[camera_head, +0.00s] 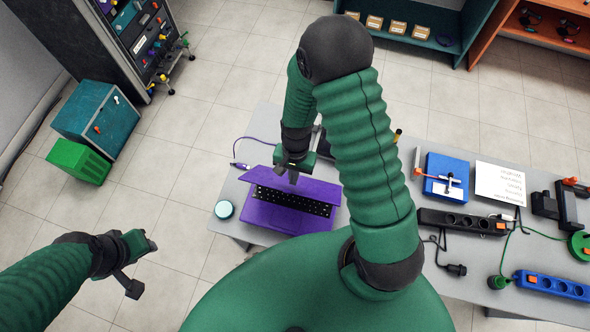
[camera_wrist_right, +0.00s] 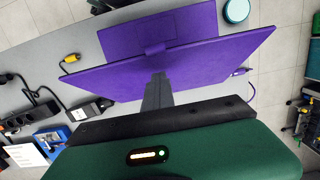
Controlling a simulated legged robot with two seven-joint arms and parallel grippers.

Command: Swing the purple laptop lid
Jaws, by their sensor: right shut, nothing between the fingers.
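The purple laptop sits on the grey table, its lid (camera_head: 312,187) partly raised and tilted over the black keyboard (camera_head: 292,202). Its purple base (camera_head: 285,221) lies toward me. My right gripper (camera_head: 292,176) is shut and empty at the lid's outer face, near the middle of its width. In the right wrist view the shut fingers (camera_wrist_right: 157,88) reach the lid (camera_wrist_right: 205,57), and the base (camera_wrist_right: 175,28) shows beyond it; I cannot tell if they touch. My left gripper (camera_head: 142,266) is open and empty, off the table to the left, over the floor.
A round teal object (camera_head: 224,209) stands left of the laptop, near a purple cable (camera_head: 239,165). To the right are a blue box (camera_head: 446,180), a white sign (camera_head: 501,183), a black power strip (camera_head: 462,222) and a blue one (camera_head: 553,285). Cabinets stand beyond the table.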

